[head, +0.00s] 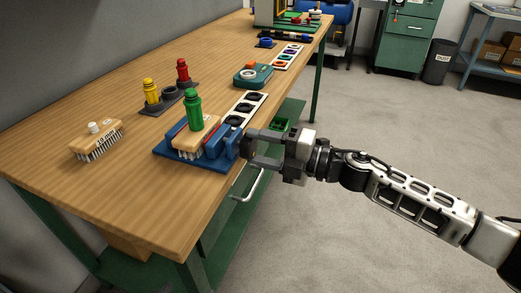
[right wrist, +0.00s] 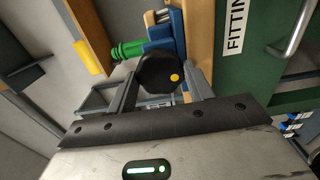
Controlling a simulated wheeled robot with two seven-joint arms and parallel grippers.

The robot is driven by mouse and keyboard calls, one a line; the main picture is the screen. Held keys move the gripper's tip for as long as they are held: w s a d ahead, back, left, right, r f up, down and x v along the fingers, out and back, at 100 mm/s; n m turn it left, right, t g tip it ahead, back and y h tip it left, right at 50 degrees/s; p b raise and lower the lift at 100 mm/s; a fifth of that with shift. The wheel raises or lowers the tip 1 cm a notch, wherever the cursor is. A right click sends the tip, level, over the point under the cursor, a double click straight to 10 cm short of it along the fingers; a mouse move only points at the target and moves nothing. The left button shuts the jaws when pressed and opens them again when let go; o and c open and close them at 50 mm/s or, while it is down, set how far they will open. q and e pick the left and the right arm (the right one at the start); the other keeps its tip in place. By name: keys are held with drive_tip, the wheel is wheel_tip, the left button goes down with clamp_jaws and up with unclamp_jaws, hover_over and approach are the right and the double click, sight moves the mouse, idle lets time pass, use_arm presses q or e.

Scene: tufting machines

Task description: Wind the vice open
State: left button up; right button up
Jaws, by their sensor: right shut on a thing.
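The blue vice (head: 222,141) stands on its blue base near the front edge of the workbench. My right gripper (head: 251,150) reaches in from the right at the vice's front end. In the right wrist view, its fingers are shut on the vice's black round knob (right wrist: 158,70), which has a yellow dot. Part of the vice (right wrist: 167,32) and the green bottle (right wrist: 128,50) show behind the knob. My left gripper is not in view.
Another bristle brush (head: 97,139) lies at the left on the workbench (head: 120,182). Yellow (head: 151,92) and red (head: 183,71) bottles stand in a dark holder. A white strip (head: 245,109) with dark round slots runs behind the vice. A drawer handle (head: 252,188) sticks out below the bench edge.

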drive_tip(key=shift+f+n+b, duration=0.15)
drive_tip(key=shift+n+b, duration=0.2)
drive_tip(key=shift+n, duration=0.55)
drive_tip(key=n+b, duration=0.1)
drive_tip(key=n, duration=0.1)
drive_tip(key=shift+n, duration=0.4)
drive_tip(key=shift+n+b, duration=0.45)
drive_tip(key=shift+n, duration=0.25)
drive_tip(key=shift+n+b, duration=0.4)
drive_tip(key=shift+n, duration=0.5)
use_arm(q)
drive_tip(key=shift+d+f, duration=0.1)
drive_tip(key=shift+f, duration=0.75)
use_arm(e)
drive_tip(key=shift+n, duration=0.3)
drive_tip(key=o, duration=1)
drive_tip(key=shift+c, duration=0.2)
